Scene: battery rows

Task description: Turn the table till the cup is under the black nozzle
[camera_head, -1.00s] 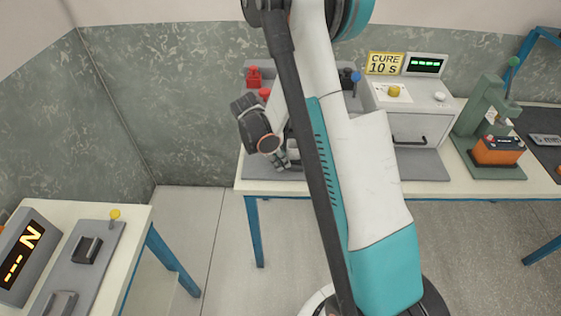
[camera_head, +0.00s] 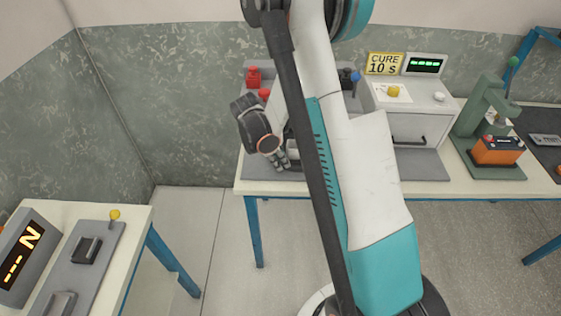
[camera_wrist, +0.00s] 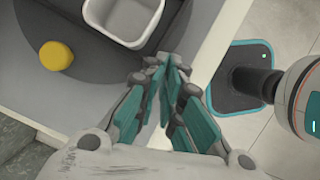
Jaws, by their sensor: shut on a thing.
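My gripper (camera_wrist: 165,75) has its teal fingers drawn together on something small that they hide; I cannot tell what it is. In the head view my gripper (camera_head: 284,162) is low over the back table. In the wrist view a pale square cup with rounded corners (camera_wrist: 122,25) lies just beyond the fingertips, to their upper left. It stands on a dark grey round surface (camera_wrist: 85,45), which looks like the turning table. A yellow round knob (camera_wrist: 57,55) is at the left near its edge. The black nozzle cannot be made out; my arm hides much of the station.
The back table (camera_head: 440,190) also holds a grey box with a CURE 10 s sign (camera_head: 385,63) and a green press with an orange battery (camera_head: 498,150). Red knobs (camera_head: 253,77) and a blue-topped lever (camera_head: 355,77) stand behind my arm. A side table (camera_head: 130,225) is at left.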

